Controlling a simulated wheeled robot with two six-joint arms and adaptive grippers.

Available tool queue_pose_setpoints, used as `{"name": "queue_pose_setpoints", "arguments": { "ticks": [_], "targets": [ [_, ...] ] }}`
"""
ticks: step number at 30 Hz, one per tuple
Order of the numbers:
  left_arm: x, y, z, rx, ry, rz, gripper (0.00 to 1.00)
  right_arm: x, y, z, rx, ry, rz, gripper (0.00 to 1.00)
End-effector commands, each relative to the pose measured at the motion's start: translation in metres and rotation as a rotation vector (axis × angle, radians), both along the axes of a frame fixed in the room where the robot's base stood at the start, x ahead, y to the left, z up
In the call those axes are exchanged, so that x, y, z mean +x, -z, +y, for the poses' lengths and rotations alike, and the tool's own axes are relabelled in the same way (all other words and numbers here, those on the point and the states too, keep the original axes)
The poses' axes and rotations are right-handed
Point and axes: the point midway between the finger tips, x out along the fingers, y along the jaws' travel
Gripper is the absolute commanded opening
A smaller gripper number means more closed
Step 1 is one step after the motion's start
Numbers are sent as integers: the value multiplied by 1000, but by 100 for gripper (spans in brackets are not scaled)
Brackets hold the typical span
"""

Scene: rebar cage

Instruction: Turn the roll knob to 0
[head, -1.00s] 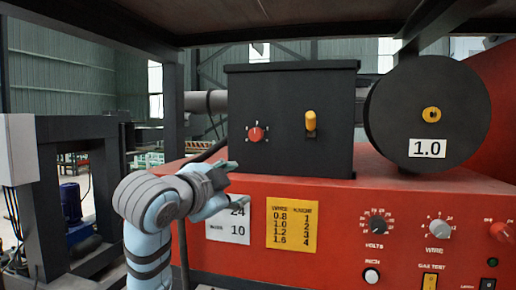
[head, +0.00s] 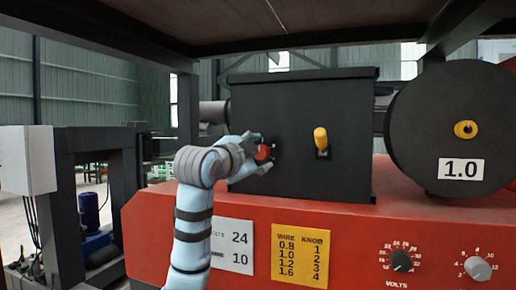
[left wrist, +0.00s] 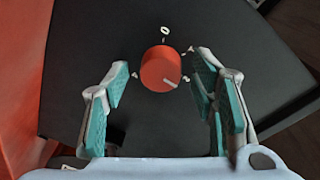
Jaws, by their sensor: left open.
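The roll knob, a small round red knob (head: 263,152), sits on the front of a black box (head: 310,185). In the left wrist view the red knob (left wrist: 160,66) has a white pointer line facing lower right, away from the 0 mark (left wrist: 165,31) above it. Other small marks ring it, too small to read surely. My left gripper (head: 260,155) is open at the box front. Its two teal-padded fingers stand on either side of the knob, apart from it in the wrist view. My right gripper is not in view.
A yellow lever (head: 321,138) sticks out of the box to the right of the knob. A black wire spool (head: 430,125) labelled 1.0 stands further right. The red machine (head: 380,220) below carries a yellow wire chart (head: 300,256) and dials. A dark shelf hangs overhead.

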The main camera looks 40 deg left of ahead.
Motion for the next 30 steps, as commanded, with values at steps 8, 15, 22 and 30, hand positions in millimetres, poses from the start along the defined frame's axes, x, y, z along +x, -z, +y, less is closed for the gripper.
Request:
{"name": "queue_pose_setpoints", "arguments": {
  "ticks": [8,15,22,30],
  "targets": [
    [4,1,1,0,1,-1,52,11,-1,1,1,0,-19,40],
    [3,1,1,0,0,-1,17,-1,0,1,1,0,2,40],
    [3,0,1,-1,-1,-5,3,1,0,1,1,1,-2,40],
    [3,-1,1,-53,-1,-26,3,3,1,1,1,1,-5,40]
  ]
}}
